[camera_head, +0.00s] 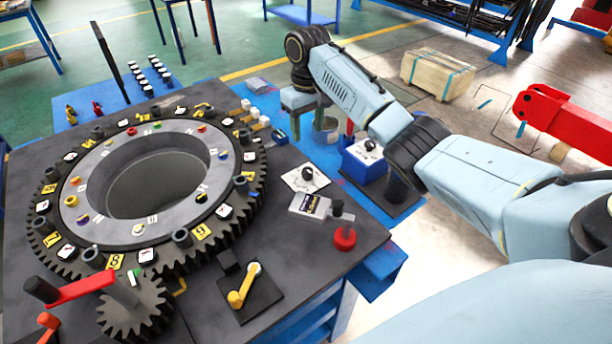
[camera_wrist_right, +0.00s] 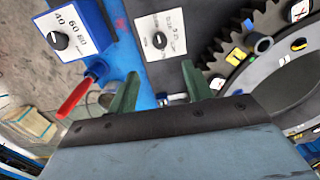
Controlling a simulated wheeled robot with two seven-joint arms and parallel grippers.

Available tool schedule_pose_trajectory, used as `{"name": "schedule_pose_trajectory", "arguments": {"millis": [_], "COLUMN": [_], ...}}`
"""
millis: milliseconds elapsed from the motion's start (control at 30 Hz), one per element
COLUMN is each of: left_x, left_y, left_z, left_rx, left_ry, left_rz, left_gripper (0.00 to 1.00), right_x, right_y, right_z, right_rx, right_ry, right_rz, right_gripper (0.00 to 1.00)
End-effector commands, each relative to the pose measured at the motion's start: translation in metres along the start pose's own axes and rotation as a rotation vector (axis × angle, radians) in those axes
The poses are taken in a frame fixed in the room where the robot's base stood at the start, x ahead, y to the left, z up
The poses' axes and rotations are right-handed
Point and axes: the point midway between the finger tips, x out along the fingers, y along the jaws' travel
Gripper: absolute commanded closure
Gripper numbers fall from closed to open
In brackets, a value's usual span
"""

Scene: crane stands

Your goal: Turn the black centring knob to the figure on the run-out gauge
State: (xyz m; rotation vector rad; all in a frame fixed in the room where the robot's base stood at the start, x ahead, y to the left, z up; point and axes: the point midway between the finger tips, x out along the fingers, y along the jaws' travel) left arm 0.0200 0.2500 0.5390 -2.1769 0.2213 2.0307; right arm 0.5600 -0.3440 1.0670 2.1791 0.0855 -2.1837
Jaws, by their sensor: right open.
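A black knob (camera_head: 307,173) sits on a white plate at the right side of the dark table; it also shows in the right wrist view (camera_wrist_right: 159,40), with small print I cannot read. A second black knob (camera_head: 370,145) is on a blue box, and the wrist view shows it (camera_wrist_right: 58,41) beside figures such as 40 and 60. I cannot tell which is the centring knob. A grey box with a small display (camera_head: 310,206) may be the run-out gauge; its figure is unreadable. My right gripper (camera_wrist_right: 160,82) is open and empty, apart from both knobs. My left gripper is out of view.
A large toothed ring (camera_head: 70,246) fills the table's left and middle. A red handle (camera_wrist_right: 74,98) and a grey can (camera_head: 326,130) are near my right gripper.

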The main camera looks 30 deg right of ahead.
Motion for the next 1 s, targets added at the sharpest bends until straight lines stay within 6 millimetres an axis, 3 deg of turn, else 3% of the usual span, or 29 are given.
{"name": "schedule_pose_trajectory", "arguments": {"millis": [267, 700, 1000], "left_x": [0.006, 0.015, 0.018], "left_y": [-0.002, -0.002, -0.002], "left_z": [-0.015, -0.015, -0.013], "left_rx": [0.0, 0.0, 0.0], "left_ry": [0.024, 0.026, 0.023], "left_rz": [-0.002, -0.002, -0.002], "left_gripper": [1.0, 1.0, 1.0], "right_x": [0.027, 0.115, 0.138], "right_y": [0.0, -0.001, 0.0], "right_z": [0.001, 0.001, 0.0], "right_rx": [0.0, 0.0, 0.0], "right_ry": [-0.003, -0.003, 0.0], "right_rz": [0.0, 0.0, 0.001], "right_gripper": [0.5, 0.5, 0.5]}}
